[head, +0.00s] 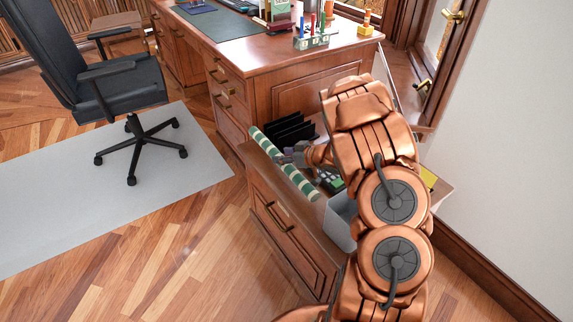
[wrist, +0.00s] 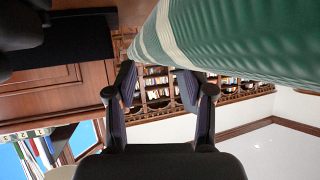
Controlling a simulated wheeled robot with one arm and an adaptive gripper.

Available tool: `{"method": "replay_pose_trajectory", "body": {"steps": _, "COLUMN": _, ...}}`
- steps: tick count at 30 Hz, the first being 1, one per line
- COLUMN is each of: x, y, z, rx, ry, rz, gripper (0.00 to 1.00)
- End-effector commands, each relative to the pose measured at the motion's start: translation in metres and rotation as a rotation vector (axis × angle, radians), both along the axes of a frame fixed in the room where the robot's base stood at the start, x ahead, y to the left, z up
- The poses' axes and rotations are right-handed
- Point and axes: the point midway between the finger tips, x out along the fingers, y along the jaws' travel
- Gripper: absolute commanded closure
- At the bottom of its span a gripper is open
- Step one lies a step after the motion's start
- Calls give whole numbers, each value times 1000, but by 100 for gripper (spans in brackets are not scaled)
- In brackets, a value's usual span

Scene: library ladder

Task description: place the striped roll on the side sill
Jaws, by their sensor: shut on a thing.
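The striped roll (head: 298,179), green with white bands, slants over the left edge of the low wooden cabinet beside the desk. My gripper (head: 286,158) is shut on it near its middle, reaching in from the right. The head view does not show clearly whether the roll touches the cabinet top. A wooden sill (head: 404,88) lies below the window at the right, partly hidden by my arm.
The low cabinet (head: 290,232) carries a black file rack (head: 290,130), a dark phone-like device (head: 329,181) and a grey bin (head: 341,222). The desk (head: 270,52) behind holds stationery, including a pen stand (head: 312,40). An office chair (head: 115,80) stands left; the floor in front is clear.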

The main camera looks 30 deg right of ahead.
Motion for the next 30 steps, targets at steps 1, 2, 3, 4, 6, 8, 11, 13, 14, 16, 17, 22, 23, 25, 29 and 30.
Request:
{"method": "replay_pose_trajectory", "body": {"steps": 1, "x": 0, "y": 0, "z": -3, "rx": 1, "ry": -1, "rz": -1, "gripper": 100}}
{"method": "replay_pose_trajectory", "body": {"steps": 2, "x": 0, "y": 0, "z": -5, "rx": 1, "ry": -1, "rz": -1, "gripper": 100}}
{"method": "replay_pose_trajectory", "body": {"steps": 3, "x": 0, "y": 0, "z": -10, "rx": 2, "ry": 1, "rz": 0, "gripper": 100}}
{"method": "replay_pose_trajectory", "body": {"steps": 4, "x": 0, "y": 0, "z": -13, "rx": 3, "ry": 1, "rz": -1, "gripper": 100}}
{"method": "replay_pose_trajectory", "body": {"steps": 6, "x": 0, "y": 0, "z": -23, "rx": 3, "ry": 1, "rz": -2, "gripper": 100}}
{"method": "replay_pose_trajectory", "body": {"steps": 8, "x": 0, "y": 0, "z": -31, "rx": 5, "ry": 2, "rz": -1, "gripper": 100}}
{"method": "replay_pose_trajectory", "body": {"steps": 11, "x": 0, "y": 0, "z": -37, "rx": 2, "ry": 1, "rz": -1, "gripper": 100}}
{"method": "replay_pose_trajectory", "body": {"steps": 13, "x": 0, "y": 0, "z": -37, "rx": 1, "ry": -1, "rz": -1, "gripper": 100}}
{"method": "replay_pose_trajectory", "body": {"steps": 14, "x": 0, "y": 0, "z": -36, "rx": 1, "ry": -1, "rz": -1, "gripper": 100}}
{"method": "replay_pose_trajectory", "body": {"steps": 16, "x": 0, "y": 0, "z": -36, "rx": 0, "ry": -1, "rz": -1, "gripper": 100}}
{"method": "replay_pose_trajectory", "body": {"steps": 17, "x": 0, "y": 0, "z": -36, "rx": 0, "ry": -1, "rz": -1, "gripper": 100}}
{"method": "replay_pose_trajectory", "body": {"steps": 22, "x": 0, "y": 0, "z": -36, "rx": 1, "ry": 0, "rz": 0, "gripper": 35}}
{"method": "replay_pose_trajectory", "body": {"steps": 23, "x": 0, "y": 0, "z": -36, "rx": 1, "ry": 0, "rz": 0, "gripper": 32}}
{"method": "replay_pose_trajectory", "body": {"steps": 25, "x": 0, "y": 0, "z": -36, "rx": 1, "ry": 0, "rz": 0, "gripper": 25}}
{"method": "replay_pose_trajectory", "body": {"steps": 29, "x": 0, "y": 0, "z": -37, "rx": 1, "ry": 0, "rz": 0, "gripper": 22}}
{"method": "replay_pose_trajectory", "body": {"steps": 30, "x": 0, "y": 0, "z": -37, "rx": 1, "ry": 0, "rz": 0, "gripper": 22}}
